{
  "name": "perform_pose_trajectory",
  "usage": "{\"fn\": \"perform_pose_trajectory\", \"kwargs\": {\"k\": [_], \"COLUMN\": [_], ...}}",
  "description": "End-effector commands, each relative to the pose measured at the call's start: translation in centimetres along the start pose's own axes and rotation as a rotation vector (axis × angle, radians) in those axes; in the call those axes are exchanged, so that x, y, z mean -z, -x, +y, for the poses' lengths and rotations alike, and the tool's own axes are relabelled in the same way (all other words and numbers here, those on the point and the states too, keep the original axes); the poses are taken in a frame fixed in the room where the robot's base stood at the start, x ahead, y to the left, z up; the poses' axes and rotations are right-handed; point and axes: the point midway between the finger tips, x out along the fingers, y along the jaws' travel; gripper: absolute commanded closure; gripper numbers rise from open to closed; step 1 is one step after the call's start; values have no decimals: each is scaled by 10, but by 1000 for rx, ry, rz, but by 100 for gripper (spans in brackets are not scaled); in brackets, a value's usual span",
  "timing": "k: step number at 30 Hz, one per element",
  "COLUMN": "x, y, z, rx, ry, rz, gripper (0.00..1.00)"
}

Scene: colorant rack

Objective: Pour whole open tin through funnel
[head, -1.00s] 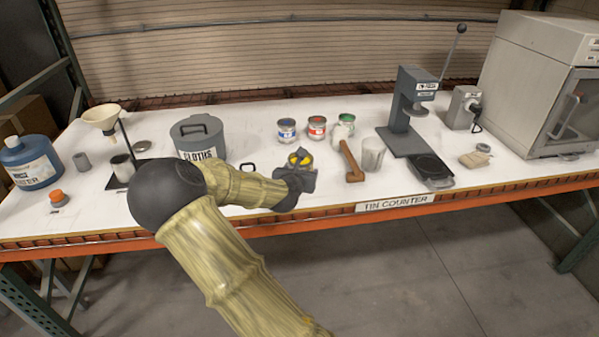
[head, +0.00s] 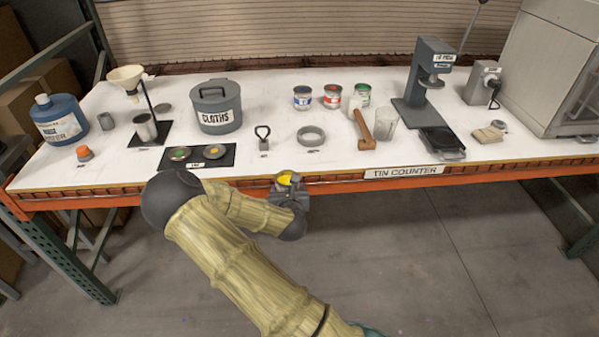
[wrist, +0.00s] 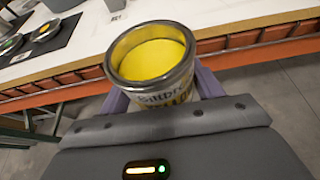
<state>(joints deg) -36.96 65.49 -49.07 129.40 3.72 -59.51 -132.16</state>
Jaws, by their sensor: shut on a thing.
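My gripper (head: 287,190) is shut on an open tin (wrist: 150,92) with yellow colorant in it and a label partly reading "YELLO". The tin is upright, held just in front of the counter's front edge; its yellow top also shows in the head view (head: 286,179). The cream funnel (head: 126,77) sits on a stand at the back left of the counter, far from my gripper. A metal cup (head: 145,127) stands below the funnel on the stand's dark base.
Three closed-looking tins (head: 332,97) stand at the back. The floor in front is clear.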

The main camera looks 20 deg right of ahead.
Motion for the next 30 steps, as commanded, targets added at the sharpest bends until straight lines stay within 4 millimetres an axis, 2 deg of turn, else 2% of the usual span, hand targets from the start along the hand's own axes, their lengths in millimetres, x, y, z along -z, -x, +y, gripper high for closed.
{"fn": "perform_pose_trajectory", "kwargs": {"k": [3,15,21,30], "x": [25,99,114,114], "y": [5,35,44,45], "z": [9,38,44,46], "rx": [-49,-225,-266,-271], "ry": [23,91,105,105], "rz": [4,3,3,1], "gripper": [64,64,64,64]}}
